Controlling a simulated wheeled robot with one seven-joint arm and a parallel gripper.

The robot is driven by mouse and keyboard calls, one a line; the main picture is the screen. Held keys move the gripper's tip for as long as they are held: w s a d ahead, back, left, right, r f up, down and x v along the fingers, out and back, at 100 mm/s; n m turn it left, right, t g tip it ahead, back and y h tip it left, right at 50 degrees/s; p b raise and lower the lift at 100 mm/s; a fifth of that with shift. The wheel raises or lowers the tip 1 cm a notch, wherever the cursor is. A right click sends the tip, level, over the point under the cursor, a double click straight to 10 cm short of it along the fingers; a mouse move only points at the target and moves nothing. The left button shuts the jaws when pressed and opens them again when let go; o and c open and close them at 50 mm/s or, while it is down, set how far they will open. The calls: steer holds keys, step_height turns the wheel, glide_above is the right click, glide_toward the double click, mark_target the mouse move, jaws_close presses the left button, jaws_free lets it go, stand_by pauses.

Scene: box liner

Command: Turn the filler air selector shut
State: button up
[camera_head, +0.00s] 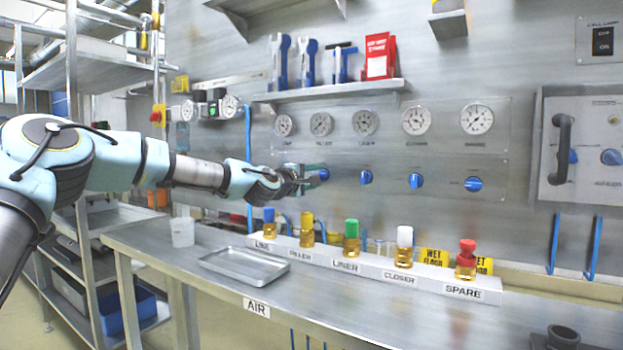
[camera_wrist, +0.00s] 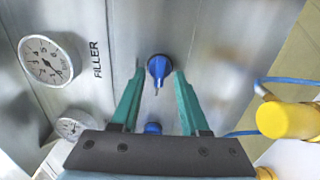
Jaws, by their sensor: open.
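The filler air selector is a blue knob (camera_head: 324,174) on the wall panel, below the second gauge from the left. In the wrist view the same blue knob (camera_wrist: 159,66) sits between the tips of my gripper (camera_wrist: 159,76), its narrow pointer end toward the bottom of the picture. The teal fingers are open, one on each side, with gaps visible; how deep they reach is unclear. In the head view my gripper (camera_head: 308,177) comes from the left and partly covers the knob. The FILLER gauge (camera_wrist: 46,60) and its lettering show to the left in the wrist view.
More blue selectors (camera_head: 366,177) line the panel to the right; another blue knob (camera_wrist: 153,128) shows nearer my gripper's base. Below, a labelled rack (camera_head: 375,266) holds several coloured-cap fittings on the bench. A metal tray (camera_head: 222,264) and white cup (camera_head: 182,232) stand left.

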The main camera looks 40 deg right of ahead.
steer(key=b+v, duration=0.2)
steer(key=v, duration=0.8)
steer(key=shift+a, duration=0.35)
